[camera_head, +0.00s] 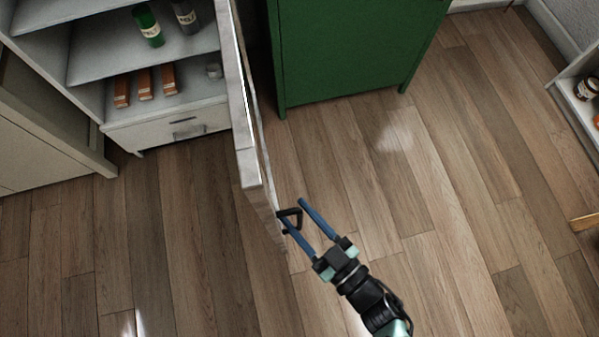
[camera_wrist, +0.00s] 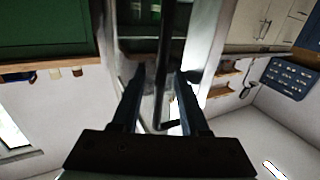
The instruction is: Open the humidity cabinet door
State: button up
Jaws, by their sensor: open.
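The humidity cabinet (camera_head: 88,60) stands at the upper left in the head view, with its shelves exposed. Its pale door (camera_head: 247,150) stands swung well out from the front, seen nearly edge-on. The door's black handle (camera_head: 291,212) is on the door's right-hand face, near its outer end. My gripper (camera_head: 292,209), with blue fingers, is open at the handle. In the wrist view the dark handle bar (camera_wrist: 166,60) runs between the spread fingers of my gripper (camera_wrist: 161,73). I cannot tell whether either finger touches it.
A green cabinet (camera_head: 355,50) stands right of the door. Bottles (camera_head: 149,26) and orange-brown boxes (camera_head: 145,84) sit on the shelves, above a closed drawer (camera_head: 175,130). A low white shelf (camera_head: 575,105) is at the far right. The wooden floor (camera_head: 450,220) between is clear.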

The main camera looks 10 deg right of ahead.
jog(key=shift+s, duration=0.15)
jog(key=v, duration=1.2)
jog(key=shift+s+d, duration=0.25)
jog(key=shift+s, duration=0.05)
